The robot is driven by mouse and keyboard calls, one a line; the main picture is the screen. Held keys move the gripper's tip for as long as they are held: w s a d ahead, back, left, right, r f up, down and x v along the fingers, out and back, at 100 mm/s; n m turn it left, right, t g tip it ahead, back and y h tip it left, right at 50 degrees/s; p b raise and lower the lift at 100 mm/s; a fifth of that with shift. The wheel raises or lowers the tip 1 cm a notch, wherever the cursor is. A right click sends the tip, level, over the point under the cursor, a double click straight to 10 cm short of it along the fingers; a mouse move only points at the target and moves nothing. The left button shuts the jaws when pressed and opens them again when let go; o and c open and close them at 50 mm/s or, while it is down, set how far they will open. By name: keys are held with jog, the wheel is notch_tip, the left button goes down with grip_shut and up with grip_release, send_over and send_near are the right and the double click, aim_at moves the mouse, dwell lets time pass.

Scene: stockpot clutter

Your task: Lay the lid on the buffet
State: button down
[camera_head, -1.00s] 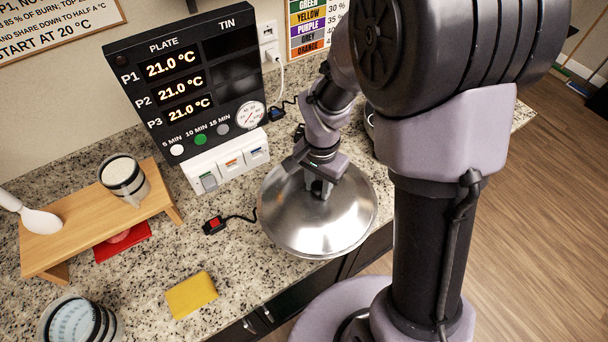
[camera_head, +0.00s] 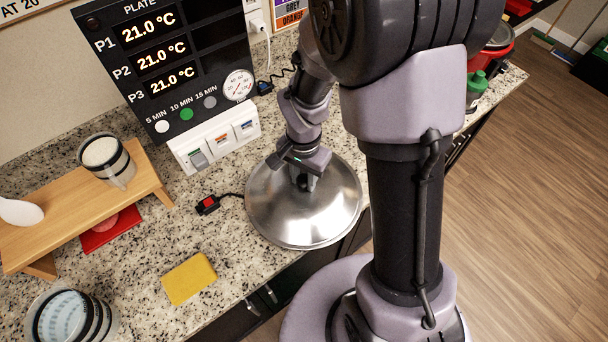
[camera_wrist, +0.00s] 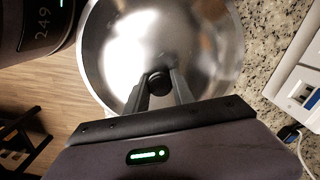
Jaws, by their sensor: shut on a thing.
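The lid (camera_head: 325,212) is a wide, round, shiny metal dome held at the counter's front edge, to the right of the yellow sponge. It looks about level. My gripper (camera_head: 304,183) is above its middle. In the wrist view my gripper (camera_wrist: 160,84) is shut on the lid's dark knob, with the steel lid (camera_wrist: 130,40) spread out beyond the fingers. The buffet is the speckled granite counter (camera_head: 232,250). Whether the lid's underside touches the counter I cannot tell. Part of the lid overhangs the front edge.
A panel with plate readouts (camera_head: 165,70) and a white switch box (camera_head: 215,140) stand behind. A yellow sponge (camera_head: 188,278), a wooden riser (camera_head: 80,215) with a jar (camera_head: 106,160), and a red switch on a cord (camera_head: 207,205) are left. A red pot (camera_head: 492,50) is at far right.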

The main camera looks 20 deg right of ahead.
jog(key=shift+f+b, duration=0.5)
dwell(0.3)
jog(key=c, duration=1)
grip_release()
